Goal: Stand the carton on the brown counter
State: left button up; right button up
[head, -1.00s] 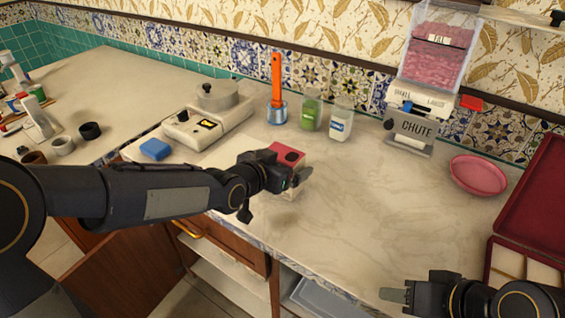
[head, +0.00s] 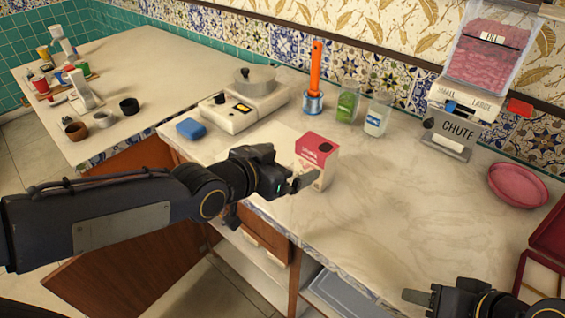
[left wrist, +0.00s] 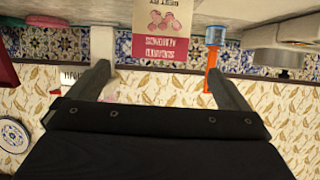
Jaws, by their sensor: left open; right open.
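The carton (head: 317,160), pink-red on top with a white lower part and a dark cap, stands upright on the pale marble counter (head: 375,215), which has brown wooden fronts. My left gripper (head: 303,181) is open just in front of the carton's lower part and hides a little of it. In the left wrist view the carton (left wrist: 166,28) shows upside down beyond the open, empty fingers (left wrist: 158,78), apart from them. My right gripper (head: 420,298) is at the bottom right, open and away from the carton.
A hot plate with a pot (head: 240,105), a blue sponge (head: 191,128), an orange-handled tool (head: 315,70), two jars and a chute dispenser (head: 450,130) line the back. A pink dish (head: 517,186) is at right. Another counter (head: 125,70) holds small items. The counter's middle is clear.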

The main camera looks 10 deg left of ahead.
pick_arm(q)
jog(key=s+a+f+n+g+y, duration=0.1)
jog(key=s+a+f+n+y, duration=0.1)
jog(key=s+a, duration=0.3)
jog(key=s+a+f+n+g+y, duration=0.1)
jog(key=s+a+f+n, duration=0.15)
jog(key=a, duration=0.35)
jog(key=s+a+f+n+g, duration=0.1)
jog(key=s+a+f+n, duration=0.1)
jog(key=s, duration=0.4)
jog(key=s+a+f+n+g, duration=0.1)
jog(key=s+f+n+g, duration=0.1)
jog(key=s, duration=0.5)
jog(key=shift+s+a+g+y, duration=0.15)
jog(key=shift+a+g+y, duration=0.15)
jog(key=shift+a, duration=0.05)
jog(key=shift+r, duration=0.15)
